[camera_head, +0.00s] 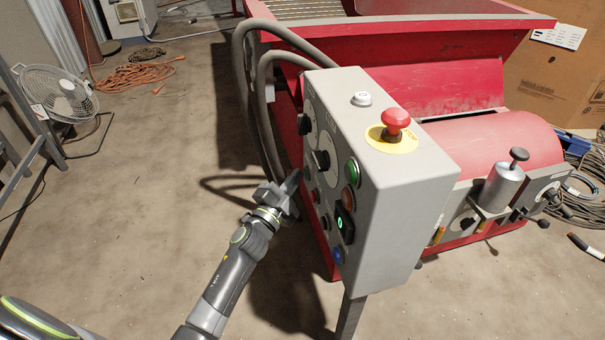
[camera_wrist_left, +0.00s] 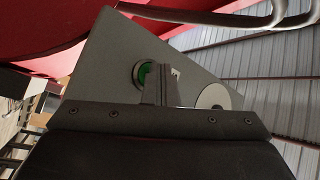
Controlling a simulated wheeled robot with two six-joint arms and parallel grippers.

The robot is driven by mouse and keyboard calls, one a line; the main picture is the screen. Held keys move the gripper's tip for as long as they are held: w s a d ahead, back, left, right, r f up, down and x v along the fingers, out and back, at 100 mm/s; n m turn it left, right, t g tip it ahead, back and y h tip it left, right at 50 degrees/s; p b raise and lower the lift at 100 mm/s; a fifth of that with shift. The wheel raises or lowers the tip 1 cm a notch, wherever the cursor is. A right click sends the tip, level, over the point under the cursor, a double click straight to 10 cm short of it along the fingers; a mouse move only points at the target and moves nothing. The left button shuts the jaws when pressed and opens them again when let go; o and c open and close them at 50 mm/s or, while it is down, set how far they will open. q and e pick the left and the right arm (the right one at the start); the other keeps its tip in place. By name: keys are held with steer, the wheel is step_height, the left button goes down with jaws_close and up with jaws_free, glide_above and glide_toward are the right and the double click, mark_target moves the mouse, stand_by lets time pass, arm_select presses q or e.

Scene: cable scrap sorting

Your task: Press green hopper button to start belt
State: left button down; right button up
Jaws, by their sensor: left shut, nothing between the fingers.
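The green button (camera_head: 353,170) sits on the left-facing panel of the grey control box (camera_head: 405,205) on the red hopper machine. My left gripper (camera_head: 293,180) is in front of that panel, shut and empty, with its tips pointing toward it. A gap shows between the tips and the green button in the head view. In the left wrist view, the shut fingers (camera_wrist_left: 159,72) stand just right of the green button (camera_wrist_left: 141,75) and cover part of its right edge. My right gripper is not in view.
An orange button (camera_head: 347,197), a lit green-digit switch (camera_head: 342,223) and a blue button (camera_head: 338,255) sit below the green one. A red mushroom button (camera_head: 396,120) is on top. Grey hoses (camera_head: 240,65) loop behind the box.

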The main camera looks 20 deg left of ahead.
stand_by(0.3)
arm_select(q)
steer(key=shift+s+a, duration=0.5)
steer(key=shift+a, duration=0.2)
steer(key=s+a, duration=0.1)
steer(key=a, duration=0.1)
steer(key=s+a, duration=0.1)
steer(key=a, duration=0.1)
steer(key=shift+s, duration=0.4)
stand_by(0.5)
